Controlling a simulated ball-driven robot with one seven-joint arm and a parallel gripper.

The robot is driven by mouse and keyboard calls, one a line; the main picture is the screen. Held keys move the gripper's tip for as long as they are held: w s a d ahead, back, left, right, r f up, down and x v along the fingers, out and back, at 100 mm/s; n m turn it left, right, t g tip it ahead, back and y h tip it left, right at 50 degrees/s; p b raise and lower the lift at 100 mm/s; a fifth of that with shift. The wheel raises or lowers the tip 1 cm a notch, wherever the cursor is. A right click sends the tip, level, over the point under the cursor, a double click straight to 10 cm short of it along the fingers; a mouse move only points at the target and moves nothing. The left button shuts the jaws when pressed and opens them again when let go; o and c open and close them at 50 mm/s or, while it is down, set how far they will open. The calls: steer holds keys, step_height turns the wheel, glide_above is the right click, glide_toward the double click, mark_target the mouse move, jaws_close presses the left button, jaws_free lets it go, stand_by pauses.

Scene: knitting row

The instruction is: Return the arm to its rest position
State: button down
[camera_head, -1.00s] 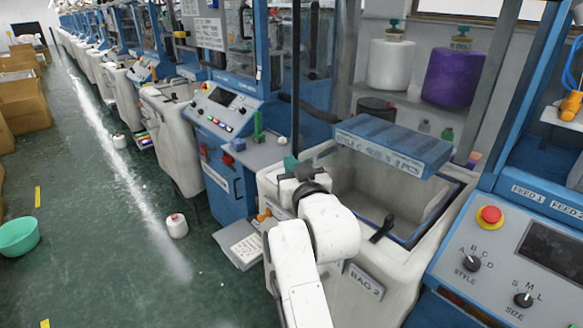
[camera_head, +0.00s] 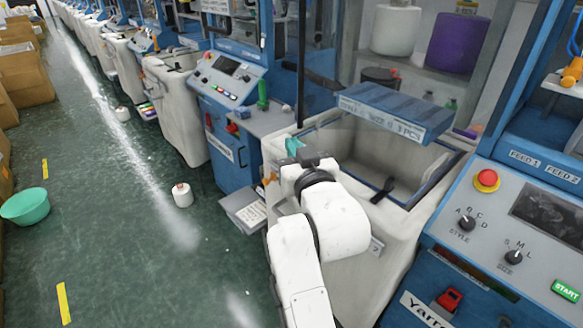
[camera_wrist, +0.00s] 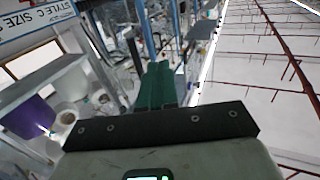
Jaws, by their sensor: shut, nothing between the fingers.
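My white arm reaches up from the bottom of the head view, in front of a pale bin. My gripper (camera_head: 293,146) is at its far end, near the bin's left rim, with green fingers pointing away from me. I cannot tell from this view whether it touches the rim. In the wrist view the green fingers of my gripper (camera_wrist: 157,85) are together with nothing between them.
The pale bin (camera_head: 345,262) has a blue labelled flap (camera_head: 395,112) over it. A control panel with a red button (camera_head: 487,180) stands at right. Blue machines line the aisle.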

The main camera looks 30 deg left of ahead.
steer(key=shift+s+d+b, duration=0.1)
steer(key=shift+s+d, duration=0.25)
steer(key=shift+s, duration=0.45)
steer(key=shift+s+d+b, duration=0.1)
steer(key=shift+s+d, duration=0.3)
steer(key=shift+s, duration=0.45)
steer(key=shift+s+d+b, duration=0.1)
steer(key=shift+s+d, duration=0.25)
steer(key=shift+s, duration=0.45)
